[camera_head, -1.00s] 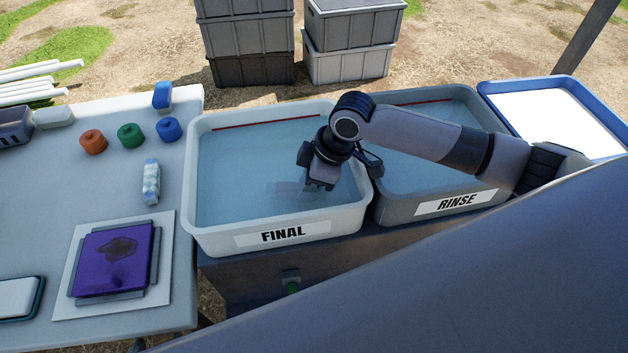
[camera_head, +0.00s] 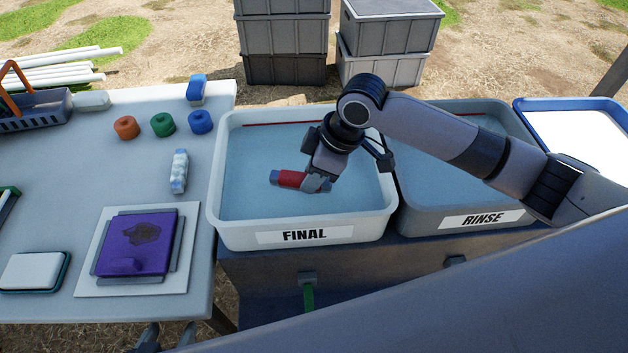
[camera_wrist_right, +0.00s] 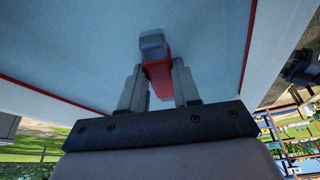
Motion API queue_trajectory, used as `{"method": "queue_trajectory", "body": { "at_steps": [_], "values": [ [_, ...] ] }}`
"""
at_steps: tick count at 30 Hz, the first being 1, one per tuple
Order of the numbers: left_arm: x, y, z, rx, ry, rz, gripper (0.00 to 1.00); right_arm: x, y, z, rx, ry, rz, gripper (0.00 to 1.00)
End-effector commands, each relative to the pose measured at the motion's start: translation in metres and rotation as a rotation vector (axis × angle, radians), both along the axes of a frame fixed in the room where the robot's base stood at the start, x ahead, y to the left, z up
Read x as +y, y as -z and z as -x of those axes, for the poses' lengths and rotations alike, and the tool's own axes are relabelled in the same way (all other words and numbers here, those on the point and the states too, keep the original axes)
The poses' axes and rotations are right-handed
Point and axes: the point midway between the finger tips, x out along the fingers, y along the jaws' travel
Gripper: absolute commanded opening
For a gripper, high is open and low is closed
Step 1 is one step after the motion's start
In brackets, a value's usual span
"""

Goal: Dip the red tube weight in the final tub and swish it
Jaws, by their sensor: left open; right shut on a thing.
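The red tube weight (camera_head: 291,179) has a red body and a grey end. My right gripper (camera_head: 317,183) is shut on it and holds it lying roughly sideways over the tub marked FINAL (camera_head: 345,235). The weight shows clear and bright, seemingly just above the water. In the right wrist view the weight (camera_wrist_right: 158,76) sits between the two fingers of the right gripper (camera_wrist_right: 160,88), its grey end pointing away. My left gripper (camera_head: 167,336) shows only its fingertips at the bottom edge, open and empty, low in front of the table.
The RINSE tub (camera_head: 520,222) adjoins on the right, with a blue-rimmed white tray (camera_head: 580,132) beyond. On the table left stand orange (camera_head: 126,127), green (camera_head: 163,125) and blue (camera_head: 200,122) caps, a small bottle (camera_head: 179,171) and a purple pad (camera_head: 135,243).

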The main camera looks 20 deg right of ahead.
Motion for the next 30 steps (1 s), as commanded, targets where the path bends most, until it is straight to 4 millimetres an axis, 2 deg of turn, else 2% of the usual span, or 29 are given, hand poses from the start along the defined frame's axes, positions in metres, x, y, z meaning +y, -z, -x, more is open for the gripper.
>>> {"method": "queue_trajectory", "body": {
  "at_steps": [30],
  "values": [
    [0.0, 0.0, 0.0, 0.0, 0.0, 0.0, 0.66, 0.0, -0.101, 0.0, -0.003, -0.001, -0.001, 0.0]
  ]
}}
